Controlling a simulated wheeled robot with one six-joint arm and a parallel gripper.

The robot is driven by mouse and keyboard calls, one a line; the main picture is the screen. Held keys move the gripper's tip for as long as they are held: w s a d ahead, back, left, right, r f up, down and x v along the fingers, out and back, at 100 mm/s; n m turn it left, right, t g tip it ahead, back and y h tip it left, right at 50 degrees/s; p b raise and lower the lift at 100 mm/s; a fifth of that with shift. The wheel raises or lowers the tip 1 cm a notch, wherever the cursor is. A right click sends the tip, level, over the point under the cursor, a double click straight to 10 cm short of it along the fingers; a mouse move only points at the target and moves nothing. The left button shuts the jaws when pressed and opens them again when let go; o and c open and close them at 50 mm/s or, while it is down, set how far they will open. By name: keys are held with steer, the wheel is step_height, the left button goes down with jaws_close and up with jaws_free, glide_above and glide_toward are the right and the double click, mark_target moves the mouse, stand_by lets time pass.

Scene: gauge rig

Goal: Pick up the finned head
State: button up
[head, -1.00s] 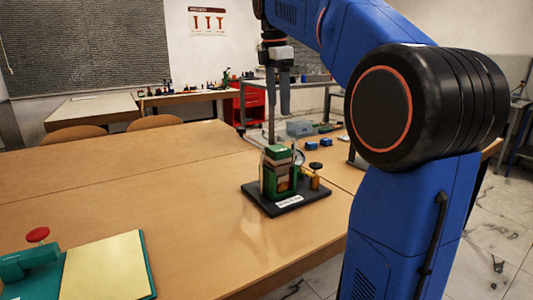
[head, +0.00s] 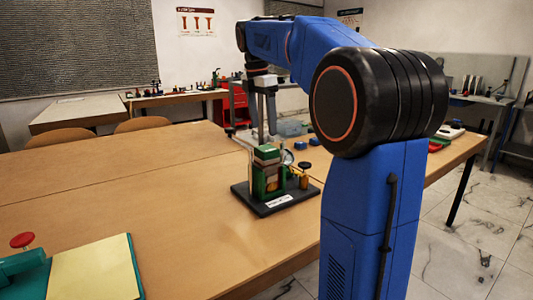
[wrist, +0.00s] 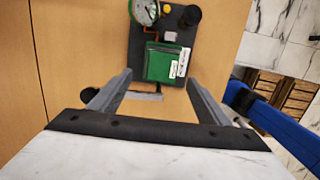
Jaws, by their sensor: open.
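The finned head appears to be the green-topped, layered block (head: 266,153) on the gauge rig; its layers show from the side in the head view. In the wrist view its green top (wrist: 165,63) carries white labels and lies just past my fingertips, roughly between their lines. My gripper (head: 252,132) points down above and slightly behind the rig in the head view. In the wrist view my gripper (wrist: 159,79) is open, with nothing seen held between its fingers. The black rig base (head: 240,190) stands on the wooden table. I cannot tell the exact height gap.
A round dial gauge (wrist: 145,11) and a dark knob (wrist: 191,15) stand close beside the block. A green fixture with a red knob (head: 22,240) and a yellow pad (head: 95,272) lie at the front left. The table's middle left is clear.

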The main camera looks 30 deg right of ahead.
mark_target(267, 148)
steer(key=shift+s+d+f, duration=0.1)
steer(key=shift+d+f, duration=0.05)
steer(key=shift+f, duration=1.05)
steer(key=shift+s+d+f, duration=0.1)
steer(key=shift+d+f, duration=0.05)
steer(key=shift+f, duration=1.05)
steer(key=shift+s+d+f, duration=0.1)
steer(key=shift+d+f, duration=0.05)
steer(key=shift+f, duration=1.05)
steer(key=shift+c, duration=0.3)
steer(key=c, duration=1.2)
steer(key=shift+r, duration=0.15)
